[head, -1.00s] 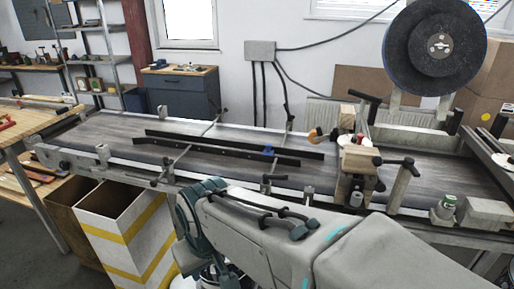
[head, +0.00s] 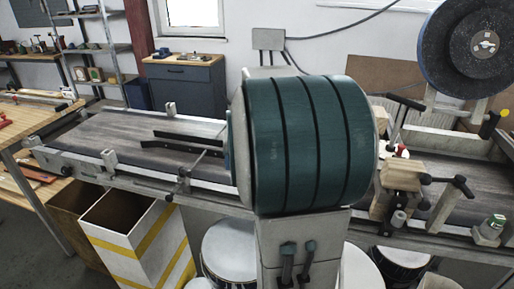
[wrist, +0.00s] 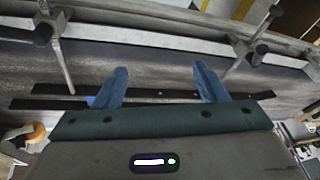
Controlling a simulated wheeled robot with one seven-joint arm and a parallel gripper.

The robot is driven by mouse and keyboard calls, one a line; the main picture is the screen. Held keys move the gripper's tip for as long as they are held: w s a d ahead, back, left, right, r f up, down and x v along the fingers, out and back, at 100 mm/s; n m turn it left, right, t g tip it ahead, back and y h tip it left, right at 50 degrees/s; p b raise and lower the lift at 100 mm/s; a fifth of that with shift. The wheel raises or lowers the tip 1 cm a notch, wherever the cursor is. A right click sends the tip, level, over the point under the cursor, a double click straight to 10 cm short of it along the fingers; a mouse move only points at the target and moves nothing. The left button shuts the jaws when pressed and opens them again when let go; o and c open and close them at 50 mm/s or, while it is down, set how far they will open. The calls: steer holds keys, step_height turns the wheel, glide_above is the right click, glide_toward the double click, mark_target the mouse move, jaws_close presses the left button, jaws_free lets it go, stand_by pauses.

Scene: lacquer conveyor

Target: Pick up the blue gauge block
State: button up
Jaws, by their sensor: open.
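My gripper (wrist: 160,69) is open in the wrist view, its two blue fingers spread wide with nothing between them. The fingers are over the conveyor and its dark guide rail. A small blue patch, apparently the blue gauge block (wrist: 91,101), shows just outside the left finger, at the rail. That finger partly covers it, so its shape is unclear. In the head view my own arm's large green joint hides the block and the gripper.
The conveyor (head: 110,135) runs across the head view, with the guide rail (head: 165,144) on it. Thin rods and clamps stand along its edges. A wooden clamp post (head: 401,178) stands right of my arm. A yellow-striped bin (head: 120,222) is at the front left.

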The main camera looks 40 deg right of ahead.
steer(key=w+d+m+h+p, duration=0.1)
steer(key=w+d+m, duration=0.1)
steer(key=d, duration=0.8)
steer(key=w+d+m+h, duration=0.1)
steer(key=d+m+h, duration=0.1)
steer(key=d, duration=0.8)
steer(key=shift+g, duration=0.4)
steer(key=x, duration=0.8)
steer(key=shift+w+f+p, duration=0.1)
steer(key=shift+f+p, duration=0.25)
steer(key=shift+p+x, duration=0.65)
steer(key=shift+x, duration=2.2)
steer(key=shift+d, duration=0.1)
steer(key=c, duration=1.2)
steer(key=shift+c, duration=0.3)
steer(key=shift+r, duration=0.2)
